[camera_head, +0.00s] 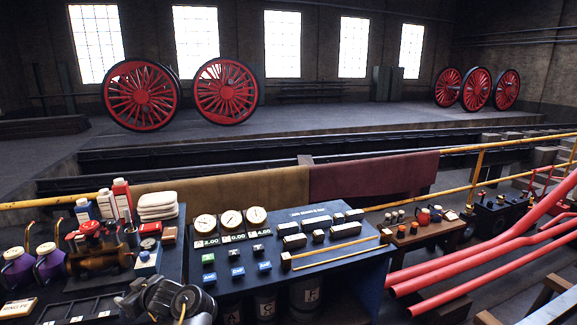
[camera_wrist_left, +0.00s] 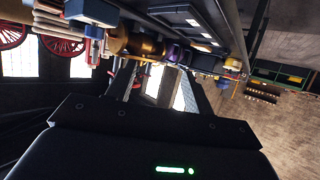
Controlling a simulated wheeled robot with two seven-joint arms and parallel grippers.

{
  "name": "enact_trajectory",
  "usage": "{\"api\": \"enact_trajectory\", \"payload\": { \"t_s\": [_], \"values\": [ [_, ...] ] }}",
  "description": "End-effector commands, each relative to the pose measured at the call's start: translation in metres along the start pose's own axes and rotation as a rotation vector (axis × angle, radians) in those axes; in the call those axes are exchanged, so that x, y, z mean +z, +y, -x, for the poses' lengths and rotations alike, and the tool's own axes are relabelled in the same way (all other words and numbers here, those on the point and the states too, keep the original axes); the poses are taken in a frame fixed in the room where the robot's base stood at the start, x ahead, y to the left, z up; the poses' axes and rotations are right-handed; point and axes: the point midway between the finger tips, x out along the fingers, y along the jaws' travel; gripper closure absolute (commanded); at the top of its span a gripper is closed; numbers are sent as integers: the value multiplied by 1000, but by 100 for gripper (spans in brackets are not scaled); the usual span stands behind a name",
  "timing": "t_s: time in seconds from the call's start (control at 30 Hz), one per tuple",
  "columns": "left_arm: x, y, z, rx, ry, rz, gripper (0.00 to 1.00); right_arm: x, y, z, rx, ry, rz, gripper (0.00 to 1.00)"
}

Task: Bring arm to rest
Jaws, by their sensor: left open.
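My left gripper (camera_head: 138,296) is at the bottom of the head view, low in front of the near edge of the dark workbench (camera_head: 345,262). Its arm hides part of that edge. In the left wrist view, the two fingers of my left gripper (camera_wrist_left: 160,82) stand apart with nothing held between them. The wrist picture is tilted, with the bench things along its top. My right gripper is in neither view.
Gauges (camera_head: 231,221) and small blocks fill the bench panel. Red pipes (camera_head: 480,250) cross at right. Red wheels (camera_head: 141,95) stand far back.

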Motion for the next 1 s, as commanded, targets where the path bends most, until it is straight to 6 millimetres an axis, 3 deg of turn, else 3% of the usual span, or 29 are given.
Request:
{"api": "enact_trajectory", "payload": {
  "t_s": [0.37,0.57,0.67,0.8,1.0],
  "values": [
    [47,-11,0,215,-55,-45,48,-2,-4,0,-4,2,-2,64],
    [91,-33,21,402,-136,-140,48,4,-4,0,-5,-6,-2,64],
    [126,-56,51,526,-217,-242,48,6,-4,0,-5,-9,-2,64],
    [183,-107,118,697,-382,-460,48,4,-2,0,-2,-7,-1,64],
    [224,-168,185,794,-538,-678,48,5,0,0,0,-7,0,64]
  ]
}}
